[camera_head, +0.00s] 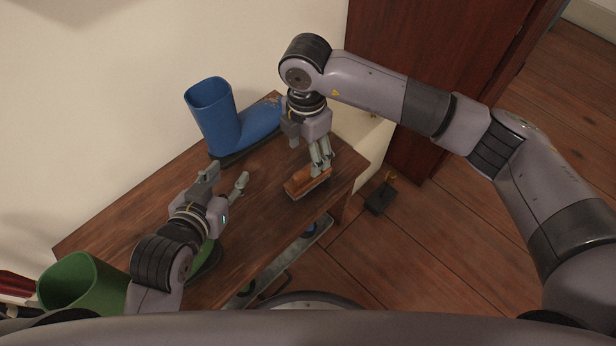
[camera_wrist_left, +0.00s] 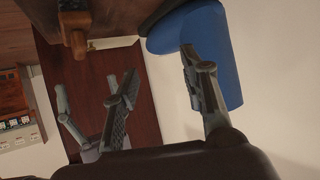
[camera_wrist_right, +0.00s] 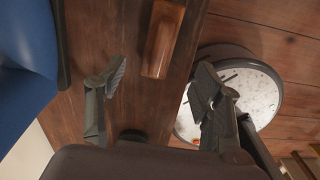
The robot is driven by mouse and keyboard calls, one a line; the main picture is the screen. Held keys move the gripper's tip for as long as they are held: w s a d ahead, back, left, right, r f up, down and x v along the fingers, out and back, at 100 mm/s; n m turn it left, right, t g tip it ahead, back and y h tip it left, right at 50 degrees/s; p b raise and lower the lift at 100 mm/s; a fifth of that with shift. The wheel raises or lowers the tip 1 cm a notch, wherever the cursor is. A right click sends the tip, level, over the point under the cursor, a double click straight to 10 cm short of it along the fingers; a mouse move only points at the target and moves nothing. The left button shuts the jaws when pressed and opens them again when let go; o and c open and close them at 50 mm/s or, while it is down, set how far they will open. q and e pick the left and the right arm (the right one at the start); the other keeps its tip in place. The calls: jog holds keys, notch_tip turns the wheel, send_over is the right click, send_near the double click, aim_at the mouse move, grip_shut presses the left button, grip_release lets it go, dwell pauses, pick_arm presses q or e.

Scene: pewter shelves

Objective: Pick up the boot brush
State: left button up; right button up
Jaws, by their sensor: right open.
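The boot brush (camera_head: 303,182) has an orange-brown wooden back and lies on the wooden shelf top near its right front part. My right gripper (camera_head: 320,172) is open just over the brush, its fingers pointing down. In the right wrist view the brush (camera_wrist_right: 163,40) shows ahead, in the gap between the spread fingers (camera_wrist_right: 160,82). I cannot tell whether any finger touches it. My left gripper (camera_head: 226,180) is open and empty over the left part of the shelf.
A blue boot (camera_head: 238,128) stands at the back near the wall. A green boot (camera_head: 80,284) stands at the left front, partly behind my left arm. The shelf top (camera_head: 270,205) is clear between the grippers. A small dark object (camera_head: 381,197) lies on the floor to the right.

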aim_at(307, 169)
notch_tip(307, 169, down, 4)
jog(key=shift+f+b, duration=0.2)
jog(key=shift+b, duration=0.2)
jog(key=shift+f, duration=0.7)
notch_tip(307, 169, down, 5)
jog(key=shift+r+b, duration=0.1)
jog(key=shift+b, duration=0.75)
pick_arm(q)
jog(key=w+d+r+t+h, duration=0.1)
jog(key=r+t, duration=0.3)
jog(key=r, duration=0.2)
jog(key=w+d+r+t+h, duration=0.1)
jog(key=w+r+t, duration=0.1)
jog(key=r, duration=0.4)
jog(key=shift+d+r+t+h, duration=0.2)
jog(key=shift+d+t+h, duration=0.1)
jog(key=shift+t, duration=0.6)
pick_arm(e)
jog(key=shift+c, duration=0.3)
jog(key=c, duration=1.2)
